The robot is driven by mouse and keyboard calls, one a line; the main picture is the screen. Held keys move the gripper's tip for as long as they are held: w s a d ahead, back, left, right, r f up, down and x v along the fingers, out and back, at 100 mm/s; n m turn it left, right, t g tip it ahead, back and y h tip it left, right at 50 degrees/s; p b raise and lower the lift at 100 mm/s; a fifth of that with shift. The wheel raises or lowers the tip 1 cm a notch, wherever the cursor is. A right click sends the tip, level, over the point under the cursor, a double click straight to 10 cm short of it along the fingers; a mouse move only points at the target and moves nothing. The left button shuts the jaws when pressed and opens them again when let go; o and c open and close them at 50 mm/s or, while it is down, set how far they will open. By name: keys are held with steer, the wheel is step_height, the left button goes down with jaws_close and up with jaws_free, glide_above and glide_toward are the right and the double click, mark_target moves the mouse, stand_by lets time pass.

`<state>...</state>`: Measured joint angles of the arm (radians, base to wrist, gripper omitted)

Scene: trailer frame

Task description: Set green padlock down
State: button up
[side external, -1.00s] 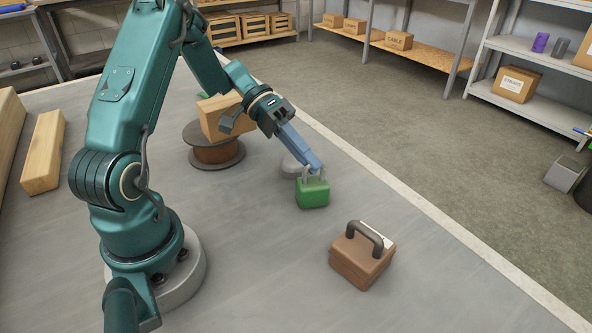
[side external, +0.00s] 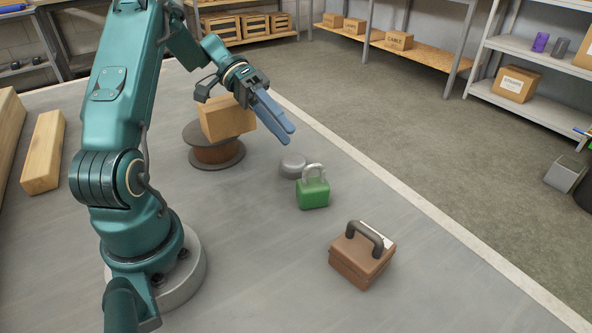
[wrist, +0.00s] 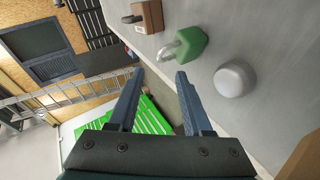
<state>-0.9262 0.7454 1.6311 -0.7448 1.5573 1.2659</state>
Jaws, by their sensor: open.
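The green padlock (side external: 313,192) stands upright on the grey trailer bed, its light grey shackle on top. It also shows in the wrist view (wrist: 188,46), beyond my fingertips. My gripper (side external: 291,136) is open and empty. It is above and behind the padlock in the side view, clear of its shackle. In the wrist view my two fingers (wrist: 160,74) are spread apart with nothing between them.
A grey round knob (side external: 292,165) sits just behind the padlock. A brown box with a dark handle (side external: 361,262) stands to its front right. Bare deck lies in front of the padlock.

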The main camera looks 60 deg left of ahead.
steer(key=v, duration=0.4)
steer(key=s+d+r+t+y, duration=0.1)
steer(key=s+d+y, duration=0.4)
steer(key=d, duration=0.2)
steer(key=s+d+r+t+y, duration=0.1)
steer(key=s+d+y, duration=0.5)
steer(key=d, duration=0.2)
steer(key=shift+d+r, duration=0.15)
steer(key=shift+r, duration=0.15)
